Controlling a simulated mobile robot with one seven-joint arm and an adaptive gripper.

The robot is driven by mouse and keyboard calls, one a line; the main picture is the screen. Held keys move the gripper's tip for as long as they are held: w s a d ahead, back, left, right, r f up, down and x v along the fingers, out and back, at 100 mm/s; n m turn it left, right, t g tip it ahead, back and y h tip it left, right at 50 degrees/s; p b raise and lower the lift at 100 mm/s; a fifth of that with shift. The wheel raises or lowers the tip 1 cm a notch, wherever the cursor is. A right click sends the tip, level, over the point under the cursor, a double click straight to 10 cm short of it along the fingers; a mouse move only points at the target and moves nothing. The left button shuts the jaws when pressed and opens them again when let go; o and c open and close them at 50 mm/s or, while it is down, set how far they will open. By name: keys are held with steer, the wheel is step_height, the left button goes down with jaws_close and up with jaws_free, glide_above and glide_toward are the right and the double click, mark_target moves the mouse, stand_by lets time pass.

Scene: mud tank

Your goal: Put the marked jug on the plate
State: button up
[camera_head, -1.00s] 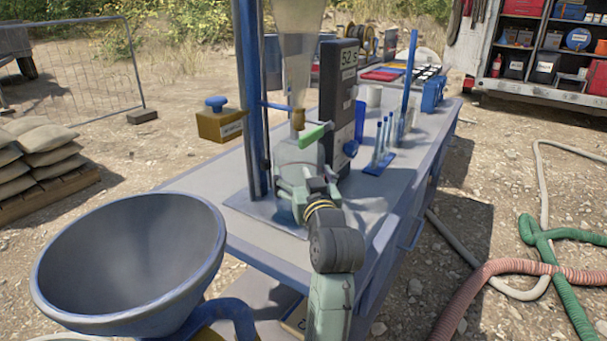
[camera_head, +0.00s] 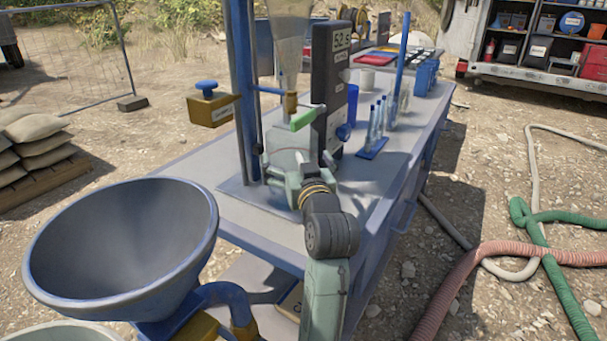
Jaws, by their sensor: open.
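The jug's lower part is hidden by my gripper. A flat grey-blue plate (camera_head: 236,192) lies on the bench at the foot of the blue post. I cannot tell whether the jug rests on it.
A green tap handle (camera_head: 308,117) sits just above the jug. A dark timer box (camera_head: 330,100) reading 52 s stands close on the right. A blue rack of tubes (camera_head: 373,147) is further right. A large blue-rimmed bowl (camera_head: 120,250) fills the near left.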

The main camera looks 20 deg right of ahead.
steer(key=s+a+b, duration=0.1)
steer(key=s+b, duration=0.7)
steer(key=s, duration=0.3)
steer(key=shift+a+f, duration=0.15)
steer(key=shift+a, duration=0.05)
